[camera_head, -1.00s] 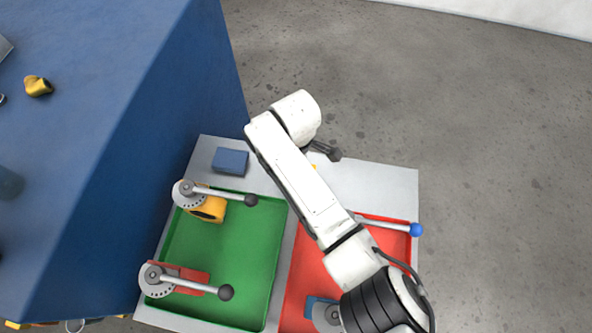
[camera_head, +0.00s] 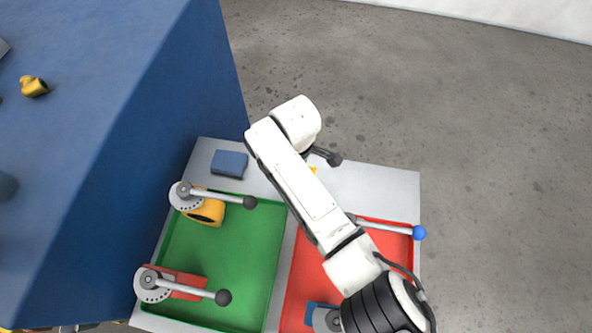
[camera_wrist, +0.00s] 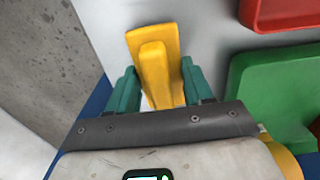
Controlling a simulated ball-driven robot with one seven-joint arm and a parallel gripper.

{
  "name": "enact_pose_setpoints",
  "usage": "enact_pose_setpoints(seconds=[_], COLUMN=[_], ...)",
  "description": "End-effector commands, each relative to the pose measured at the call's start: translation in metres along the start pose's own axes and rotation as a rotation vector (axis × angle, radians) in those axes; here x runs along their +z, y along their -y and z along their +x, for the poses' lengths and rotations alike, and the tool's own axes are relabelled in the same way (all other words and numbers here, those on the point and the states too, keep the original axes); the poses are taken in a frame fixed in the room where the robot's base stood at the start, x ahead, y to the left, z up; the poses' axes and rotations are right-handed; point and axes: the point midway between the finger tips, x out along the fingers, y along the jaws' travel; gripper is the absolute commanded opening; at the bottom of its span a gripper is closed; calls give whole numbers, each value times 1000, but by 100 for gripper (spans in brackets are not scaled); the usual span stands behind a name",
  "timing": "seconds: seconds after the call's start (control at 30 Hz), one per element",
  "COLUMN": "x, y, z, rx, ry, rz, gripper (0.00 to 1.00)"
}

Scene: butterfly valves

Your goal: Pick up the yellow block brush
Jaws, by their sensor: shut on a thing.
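The yellow block brush (camera_wrist: 155,62) is between the two green fingers of my gripper (camera_wrist: 157,88) in the wrist view. The fingers are shut on it, and it points away from the wrist over the grey surface. In the head view only a small yellow bit of the brush (camera_head: 313,169) shows beside my arm. I cannot tell whether the brush still touches the grey surface.
A grey board (camera_head: 375,190) bears a green tray (camera_head: 235,245) with two lever valves and a red tray (camera_head: 305,275) with more valves. A blue block (camera_head: 229,163) lies on the board behind the green tray. A tall blue bench (camera_head: 110,150) stands at left.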

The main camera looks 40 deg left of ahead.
Motion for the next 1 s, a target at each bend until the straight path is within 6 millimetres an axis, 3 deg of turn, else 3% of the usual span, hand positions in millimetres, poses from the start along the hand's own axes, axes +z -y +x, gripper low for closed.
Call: enact_pose_setpoints(seconds=[0.37,0.8,1.0], x=[-1,0,0], y=[-1,-1,0], z=[-7,-83,-99], rx=[2,3,1], ry=[-3,-2,-2], rz=[0,-1,0], gripper=[18,18,18])
